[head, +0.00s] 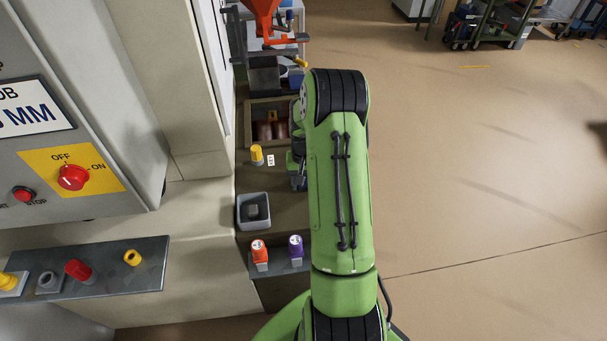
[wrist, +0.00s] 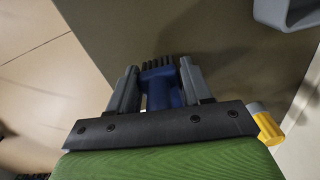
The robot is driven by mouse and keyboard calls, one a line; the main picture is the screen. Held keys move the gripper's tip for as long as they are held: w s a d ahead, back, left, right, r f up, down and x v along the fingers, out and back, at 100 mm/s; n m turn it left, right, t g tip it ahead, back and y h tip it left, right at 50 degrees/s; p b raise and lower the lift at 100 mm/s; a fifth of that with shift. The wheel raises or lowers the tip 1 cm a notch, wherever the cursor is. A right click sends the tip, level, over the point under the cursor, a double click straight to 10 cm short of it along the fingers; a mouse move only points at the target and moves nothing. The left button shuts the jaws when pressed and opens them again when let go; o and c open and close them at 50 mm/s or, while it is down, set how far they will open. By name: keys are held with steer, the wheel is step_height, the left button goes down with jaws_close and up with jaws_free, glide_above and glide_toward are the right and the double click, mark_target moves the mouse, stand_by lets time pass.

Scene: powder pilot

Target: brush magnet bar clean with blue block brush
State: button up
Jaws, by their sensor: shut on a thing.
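My gripper (wrist: 160,84) is shut on the blue block brush (wrist: 161,86), one finger on each side of its blue body. The brush's dark bristles point away from my wrist, toward the top of the wrist view, over a brown-grey surface. I cannot tell if the bristles touch anything. In the head view my green arm hides the brush and most of the gripper. I cannot make out the magnet bar for certain in either view.
A grey tray (head: 242,222) holding a dark block stands on the narrow bench; its edge shows in the wrist view (wrist: 288,20). A yellow-capped item (head: 256,153), an open box (head: 251,122), and orange (head: 259,249) and purple-capped (head: 295,246) containers are nearby. Open floor lies right.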

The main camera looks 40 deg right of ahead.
steer(key=shift+r+p, duration=1.3)
steer(key=shift+r, duration=0.9)
